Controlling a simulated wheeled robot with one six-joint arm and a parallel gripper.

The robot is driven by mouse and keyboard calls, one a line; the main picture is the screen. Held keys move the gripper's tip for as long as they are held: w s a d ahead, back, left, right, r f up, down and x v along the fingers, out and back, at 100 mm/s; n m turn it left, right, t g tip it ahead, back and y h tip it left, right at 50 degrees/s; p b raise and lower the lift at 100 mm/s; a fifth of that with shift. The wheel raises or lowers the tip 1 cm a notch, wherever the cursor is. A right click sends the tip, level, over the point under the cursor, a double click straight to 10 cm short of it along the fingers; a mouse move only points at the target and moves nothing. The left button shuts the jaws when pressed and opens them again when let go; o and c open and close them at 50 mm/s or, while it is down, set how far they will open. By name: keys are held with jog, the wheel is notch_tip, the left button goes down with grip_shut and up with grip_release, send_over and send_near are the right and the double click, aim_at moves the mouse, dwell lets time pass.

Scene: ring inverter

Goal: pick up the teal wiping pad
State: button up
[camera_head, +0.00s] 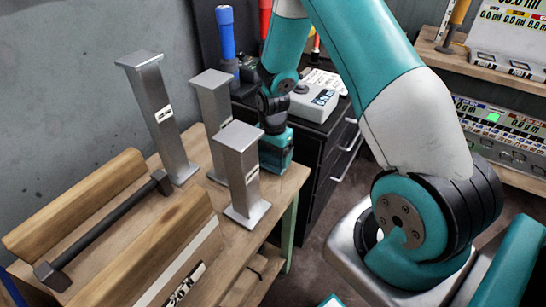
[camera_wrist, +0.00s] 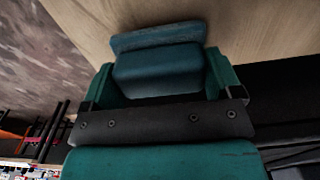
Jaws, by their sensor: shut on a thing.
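The teal wiping pad (camera_wrist: 158,68) is a dark blue-teal block with a wider slab at its far end, in the upper middle of the wrist view. My gripper (camera_wrist: 162,78) has one green finger on each side of it and is shut on it. Bare wood of the workbench (camera_wrist: 255,25) shows behind the pad; I cannot tell whether they touch. In the head view my gripper (camera_head: 276,152) is at the bench's right end, beside the short grey post (camera_head: 242,170). The pad cannot be made out there.
Two taller grey posts (camera_head: 160,115) (camera_head: 214,115) stand on the bench. Wooden beams (camera_head: 75,205) (camera_head: 150,250) and a dark bar (camera_head: 105,230) lie at its left. A black drawer cabinet (camera_head: 325,150) stands behind my gripper. Dark floor shows right of the bench.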

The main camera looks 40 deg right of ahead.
notch_tip(320, 180, up, 19)
dwell(0.4)
